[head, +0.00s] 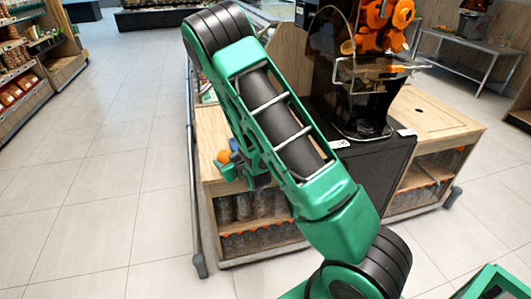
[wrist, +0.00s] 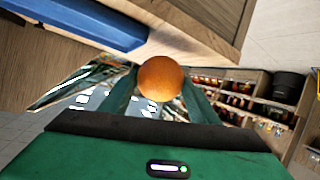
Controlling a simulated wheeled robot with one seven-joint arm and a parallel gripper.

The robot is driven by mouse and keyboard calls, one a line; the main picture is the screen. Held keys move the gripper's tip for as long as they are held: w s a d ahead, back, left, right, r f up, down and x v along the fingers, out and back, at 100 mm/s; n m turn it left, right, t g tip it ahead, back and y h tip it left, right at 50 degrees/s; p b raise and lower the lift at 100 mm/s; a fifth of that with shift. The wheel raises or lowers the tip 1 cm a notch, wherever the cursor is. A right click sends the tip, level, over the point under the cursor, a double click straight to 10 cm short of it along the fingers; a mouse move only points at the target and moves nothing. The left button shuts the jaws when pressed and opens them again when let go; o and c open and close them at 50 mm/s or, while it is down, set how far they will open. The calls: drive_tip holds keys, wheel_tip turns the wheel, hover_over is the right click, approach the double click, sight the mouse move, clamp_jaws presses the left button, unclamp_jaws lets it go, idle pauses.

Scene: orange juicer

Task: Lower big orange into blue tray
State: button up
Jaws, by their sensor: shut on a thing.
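A big orange (wrist: 160,78) sits between the two fingers of my gripper (wrist: 160,90) in the wrist view, and the gripper is shut on it. In the head view the orange (head: 223,156) shows beside the end of my green arm, by the left end of the wooden counter. The blue tray (wrist: 82,22) shows at the upper left of the wrist view, on the wood surface and apart from the orange. A small patch of blue (head: 234,144) shows next to the orange in the head view; my arm hides most of that area.
The wooden counter (head: 437,112) has shelves of jars (head: 255,207) below. A dark juicer (head: 352,85) with orange parts stands on the black middle section. Store shelves (head: 22,70) stand at the far left. The tiled floor (head: 105,185) left of the counter is clear.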

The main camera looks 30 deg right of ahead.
drive_tip(key=w+d+r+m+h, duration=0.1)
drive_tip(key=d+r+m+h, duration=0.1)
drive_tip(key=d+r, duration=0.65)
drive_tip(key=w+d+r+m+h, duration=0.15)
drive_tip(key=d+r, duration=0.35)
drive_tip(key=d, duration=0.6)
wheel_tip(320, 180, down, 10)
drive_tip(key=shift+s+g, duration=0.2)
drive_tip(key=shift+g, duration=0.1)
drive_tip(key=shift+w+d, duration=0.1)
drive_tip(key=shift+w, duration=0.05)
drive_tip(key=shift+w+d, duration=0.2)
drive_tip(key=shift+w, duration=0.4)
drive_tip(key=shift+f, duration=2.75)
idle(1.7)
